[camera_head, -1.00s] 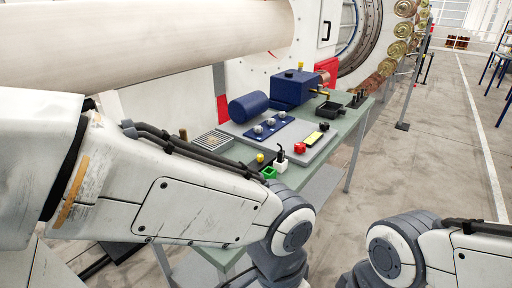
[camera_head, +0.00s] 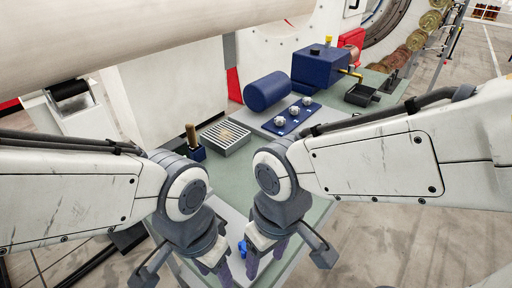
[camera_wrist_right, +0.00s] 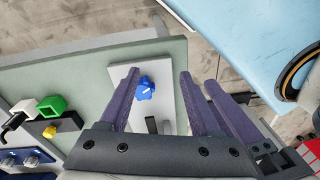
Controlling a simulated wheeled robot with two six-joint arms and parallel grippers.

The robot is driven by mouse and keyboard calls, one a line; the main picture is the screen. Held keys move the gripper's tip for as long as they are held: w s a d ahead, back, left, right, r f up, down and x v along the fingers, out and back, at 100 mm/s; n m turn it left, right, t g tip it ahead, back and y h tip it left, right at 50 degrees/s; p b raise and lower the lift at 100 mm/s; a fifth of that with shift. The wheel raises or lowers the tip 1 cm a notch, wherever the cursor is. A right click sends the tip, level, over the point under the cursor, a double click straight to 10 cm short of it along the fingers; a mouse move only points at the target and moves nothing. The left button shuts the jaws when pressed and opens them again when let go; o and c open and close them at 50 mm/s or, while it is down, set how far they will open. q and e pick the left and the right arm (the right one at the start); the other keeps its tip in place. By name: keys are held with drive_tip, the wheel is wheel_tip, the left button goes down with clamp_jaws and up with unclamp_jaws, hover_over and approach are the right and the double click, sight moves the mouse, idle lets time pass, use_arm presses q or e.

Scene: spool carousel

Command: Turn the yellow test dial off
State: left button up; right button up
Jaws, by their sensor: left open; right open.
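A yellow knob (camera_wrist_right: 50,131) shows on a dark base at the left of the right wrist view; in the head view my right arm hides it. A blue dial with a white mark (camera_wrist_right: 146,88) sits on a pale grey panel (camera_wrist_right: 175,112). In the head view the blue dial (camera_head: 242,248) lies between my grippers. My right gripper (camera_head: 266,258) is open and empty, with the blue dial between its fingers as its wrist camera sees it; contact cannot be told. My left gripper (camera_head: 213,268) is open and empty beside it, pointing down.
A blue plate with several silver knobs (camera_head: 293,116), a grille tray (camera_head: 226,137) and a blue cylinder (camera_head: 268,92) occupy the green table. A large pale cylinder (camera_head: 130,35) hangs above.

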drive_tip(key=w+r+m+p, duration=0.3)
drive_tip(key=w+m, duration=0.1)
drive_tip(key=w, duration=0.6)
drive_tip(key=w+r+m+p, duration=0.3)
drive_tip(key=w+m+p, duration=0.15)
drive_tip(key=w, duration=0.55)
drive_tip(key=w+d+f+m+p, duration=0.15)
drive_tip(key=w+d+m, duration=0.35)
drive_tip(key=w, duration=0.5)
drive_tip(key=w+d+f+m+h+p, duration=0.1)
drive_tip(key=w+d+f+m+p, duration=0.1)
drive_tip(key=w+d+m+p, duration=0.3)
drive_tip(key=shift+n, duration=0.65)
drive_tip(key=f, duration=0.7)
drive_tip(key=f+p, duration=0.1)
drive_tip(key=f, duration=0.2)
drive_tip(key=shift+w+d+f, duration=0.35)
drive_tip(key=shift+f, duration=0.05)
clamp_jaws()
